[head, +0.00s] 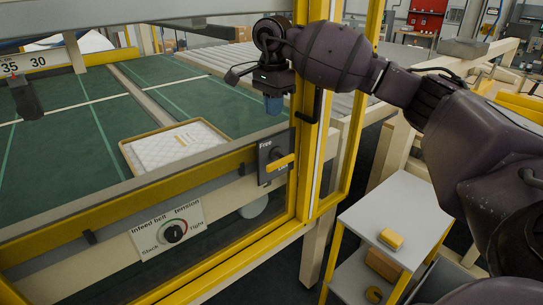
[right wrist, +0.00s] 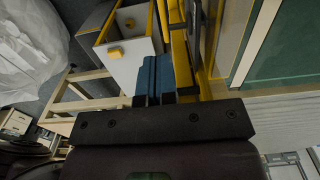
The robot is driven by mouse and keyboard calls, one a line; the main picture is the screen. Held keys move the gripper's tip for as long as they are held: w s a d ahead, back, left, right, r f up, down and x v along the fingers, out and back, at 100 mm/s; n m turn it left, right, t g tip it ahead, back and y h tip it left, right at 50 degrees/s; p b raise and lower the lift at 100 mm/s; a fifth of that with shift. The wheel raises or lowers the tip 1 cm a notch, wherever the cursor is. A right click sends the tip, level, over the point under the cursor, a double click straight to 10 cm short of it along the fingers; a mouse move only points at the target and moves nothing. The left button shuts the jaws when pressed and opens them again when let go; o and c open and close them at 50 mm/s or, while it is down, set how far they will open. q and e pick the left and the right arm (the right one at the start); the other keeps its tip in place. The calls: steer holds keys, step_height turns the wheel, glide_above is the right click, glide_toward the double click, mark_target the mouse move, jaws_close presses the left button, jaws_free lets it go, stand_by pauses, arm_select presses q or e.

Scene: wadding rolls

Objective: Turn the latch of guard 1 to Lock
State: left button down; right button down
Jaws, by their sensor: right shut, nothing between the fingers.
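The latch is a yellow handle (head: 281,163) on a dark plate (head: 265,152) fixed to the yellow guard frame in the head view. The handle lies roughly level, its right end slightly higher. "Free" is readable above it; the lower label is mostly covered by the handle. I cannot make out a guard number. My right gripper (head: 273,105) points down above the plate, apart from the handle, with its blue fingers together and empty. The fingers also show in the right wrist view (right wrist: 157,78), where I cannot make out the latch. My left gripper is out of view.
A yellow guard post (head: 308,110) stands just right of the gripper, with a black pull handle (head: 317,104). An infeed belt tension knob (head: 174,232) is lower left. A white cart (head: 395,215) with a yellow block (head: 390,239) stands right. A pale pad in a tray (head: 127,150) lies behind the guard.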

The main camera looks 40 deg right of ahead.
mark_target(274, 163)
step_height(274, 163, down, 14)
steer(key=shift+f, duration=0.1)
stand_by(0.7)
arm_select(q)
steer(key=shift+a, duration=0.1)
arm_select(e)
steer(key=shift+d, duration=0.1)
